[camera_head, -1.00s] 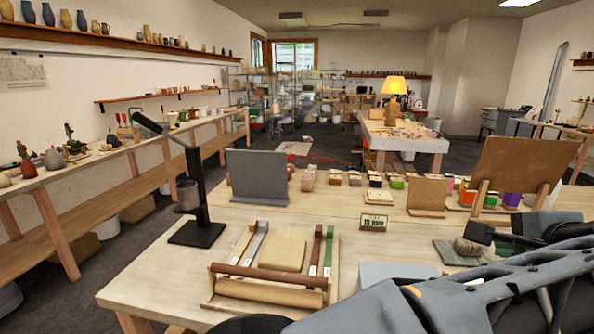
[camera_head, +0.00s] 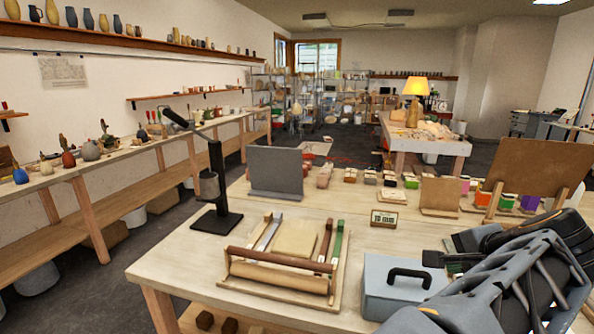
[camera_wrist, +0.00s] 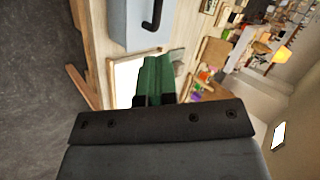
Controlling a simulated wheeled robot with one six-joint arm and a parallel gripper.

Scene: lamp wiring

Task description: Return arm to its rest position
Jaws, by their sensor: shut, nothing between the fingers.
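My arm reaches in from the lower right of the head view, over the right part of the wooden table (camera_head: 150,268). My gripper (camera_head: 432,258) is at its dark far end, above the table and partly hidden by the arm. In the wrist view my gripper (camera_wrist: 155,62) shows as two green fingers side by side, shut, with nothing held between them. The fingers are in front of the table in that view; I cannot tell their height above it.
A blue-grey toolbox (camera_head: 390,300) with a black handle stands close below my gripper. A wooden tray (camera_head: 228,290) with a roller lies left of it. A black stand (camera_head: 215,205), grey panel (camera_head: 275,172) and brown board (camera_head: 540,160) rise from the table.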

